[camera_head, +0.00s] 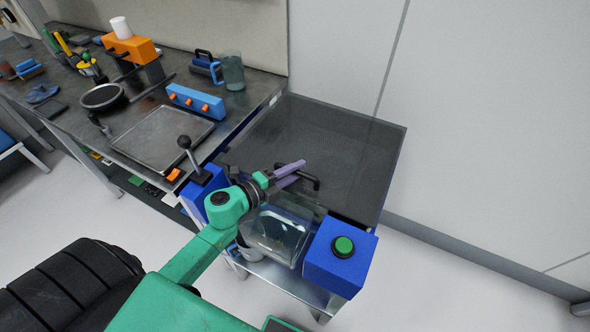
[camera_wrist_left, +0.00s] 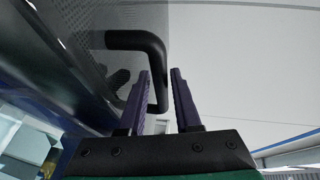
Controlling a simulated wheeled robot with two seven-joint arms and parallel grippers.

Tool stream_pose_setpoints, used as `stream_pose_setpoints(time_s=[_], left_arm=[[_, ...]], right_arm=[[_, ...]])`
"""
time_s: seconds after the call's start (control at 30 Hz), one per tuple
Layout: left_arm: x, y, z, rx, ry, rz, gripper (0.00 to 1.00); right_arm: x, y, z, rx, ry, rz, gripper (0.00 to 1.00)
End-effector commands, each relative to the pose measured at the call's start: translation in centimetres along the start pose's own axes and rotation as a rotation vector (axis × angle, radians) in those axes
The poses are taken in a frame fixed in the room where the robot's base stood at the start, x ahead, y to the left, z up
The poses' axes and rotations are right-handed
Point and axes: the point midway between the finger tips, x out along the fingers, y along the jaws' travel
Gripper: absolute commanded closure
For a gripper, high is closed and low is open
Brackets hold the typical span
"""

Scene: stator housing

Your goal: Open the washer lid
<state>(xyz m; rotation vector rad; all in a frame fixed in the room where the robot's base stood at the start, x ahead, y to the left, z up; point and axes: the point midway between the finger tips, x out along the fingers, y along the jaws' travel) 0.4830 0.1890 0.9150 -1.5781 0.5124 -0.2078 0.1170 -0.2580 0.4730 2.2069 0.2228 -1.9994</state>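The washer stands beside the bench, with a dark see-through mesh lid (camera_head: 340,150) over its rear part. I cannot tell whether the lid sits fully down. A black bar handle (camera_head: 312,181) is at the lid's front edge. My left gripper (camera_head: 291,170) reaches this handle with its purple fingers. In the left wrist view, the bent black handle (camera_wrist_left: 135,40) has one leg between the two open fingers (camera_wrist_left: 162,95). The mesh (camera_wrist_left: 90,45) lies to the left there. My right gripper is not in view.
A blue box with a green button (camera_head: 343,247) is at the washer's front right. A blue box with a black lever (camera_head: 190,150) is at its left. A clear container (camera_head: 278,232) sits between them. The bench (camera_head: 60,103) holds a tray (camera_head: 162,138) and tools. A wall stands behind.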

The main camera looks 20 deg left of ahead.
Motion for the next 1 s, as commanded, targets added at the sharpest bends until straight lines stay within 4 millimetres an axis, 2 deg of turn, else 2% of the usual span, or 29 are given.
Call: stream_pose_setpoints(time_s=[0.03,0.07,0.1,0.13,1.0], left_arm=[[-0.02,0.01,0.0,0.0,0.0,0.0,0.68],[-0.02,0.01,0.0,0.0,0.0,0.0,0.76],[-0.03,0.01,0.0,0.0,0.0,0.0,0.91],[-0.03,0.01,0.0,-0.001,0.0,0.0,1.0],[-0.08,0.08,0.0,-0.001,0.0,0.001,1.0]], right_arm=[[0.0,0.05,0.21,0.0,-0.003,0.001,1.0],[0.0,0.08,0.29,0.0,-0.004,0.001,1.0],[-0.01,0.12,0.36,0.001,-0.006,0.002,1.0],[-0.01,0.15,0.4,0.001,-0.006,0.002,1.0],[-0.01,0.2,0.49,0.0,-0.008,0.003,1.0]])
